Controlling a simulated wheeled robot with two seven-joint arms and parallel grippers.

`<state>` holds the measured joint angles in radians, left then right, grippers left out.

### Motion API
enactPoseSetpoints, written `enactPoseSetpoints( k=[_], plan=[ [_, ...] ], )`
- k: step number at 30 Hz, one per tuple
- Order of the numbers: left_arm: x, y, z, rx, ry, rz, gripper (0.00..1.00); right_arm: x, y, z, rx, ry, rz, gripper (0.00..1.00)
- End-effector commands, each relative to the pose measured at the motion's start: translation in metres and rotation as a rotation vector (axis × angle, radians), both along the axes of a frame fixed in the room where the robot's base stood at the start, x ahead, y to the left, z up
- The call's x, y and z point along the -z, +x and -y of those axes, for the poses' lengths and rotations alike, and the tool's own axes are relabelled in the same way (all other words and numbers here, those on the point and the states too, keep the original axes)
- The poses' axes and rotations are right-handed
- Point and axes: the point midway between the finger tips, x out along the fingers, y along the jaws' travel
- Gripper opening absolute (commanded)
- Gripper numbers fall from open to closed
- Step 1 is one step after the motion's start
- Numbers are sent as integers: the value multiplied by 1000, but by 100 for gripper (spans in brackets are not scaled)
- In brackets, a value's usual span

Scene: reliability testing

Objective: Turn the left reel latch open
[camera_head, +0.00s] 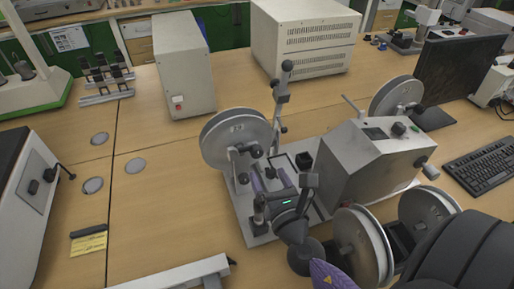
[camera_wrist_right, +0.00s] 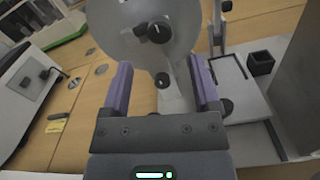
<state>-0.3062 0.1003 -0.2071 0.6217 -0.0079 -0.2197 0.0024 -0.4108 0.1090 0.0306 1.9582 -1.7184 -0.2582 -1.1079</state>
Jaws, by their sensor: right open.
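The left reel (camera_head: 226,137) is a grey disc standing upright on the machine. It also shows in the right wrist view (camera_wrist_right: 128,42), with a dark knob-like latch (camera_wrist_right: 160,32) at its hub and a black round knob (camera_wrist_right: 162,80) below. My right gripper (camera_head: 267,182) is in front of the reel. Its purple fingers (camera_wrist_right: 160,65) are spread, with the lower knob showing in the gap between them and the hub latch beyond the tips. I cannot tell whether a finger touches anything. My left gripper is not in view.
The machine's grey control box (camera_head: 365,165) stands right of the gripper. A lever post (camera_head: 281,100) rises behind the reel. More reels (camera_head: 362,245) are at the front right. A keyboard (camera_head: 485,165) lies at right. The table left of the machine is mostly clear.

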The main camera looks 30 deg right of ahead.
Motion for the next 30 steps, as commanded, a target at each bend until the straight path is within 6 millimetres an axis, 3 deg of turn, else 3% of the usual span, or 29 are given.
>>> enactPoseSetpoints(
  k=[3,9,20,30],
  plan=[
    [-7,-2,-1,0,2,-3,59,-3,26,6,1,1,4,79],
    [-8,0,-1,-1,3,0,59,-1,55,13,0,1,2,79],
    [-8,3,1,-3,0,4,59,0,61,15,-1,1,-1,76],
    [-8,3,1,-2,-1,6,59,0,61,15,-1,1,0,4]
  ],
)
